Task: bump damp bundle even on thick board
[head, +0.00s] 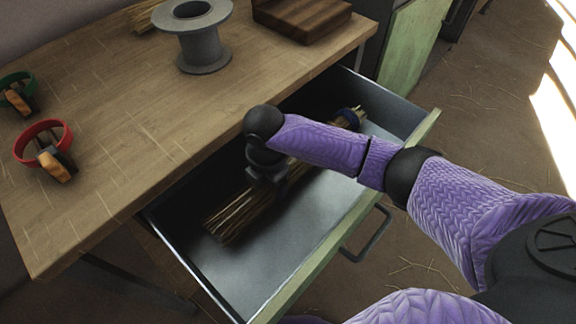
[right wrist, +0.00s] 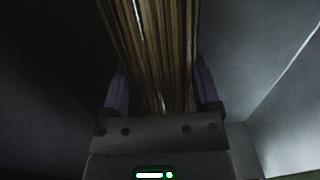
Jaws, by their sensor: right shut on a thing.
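The bundle (head: 240,212) of brown straw lies slantwise in the open drawer, with a dark blue band (head: 350,116) near its far end. My right gripper (head: 268,182) reaches down into the drawer and is shut on the bundle near its middle. In the right wrist view the straws (right wrist: 155,50) run between the two purple fingers. The gripper and forearm hide part of the bundle. Whether it is damp cannot be seen. The thick board (head: 303,17), dark wood, lies on the table at the far right. My left gripper is not in view.
The metal drawer (head: 262,275) stands open below the wooden table (head: 130,130); its walls surround the bundle. A grey spool (head: 197,50) stands near the board.

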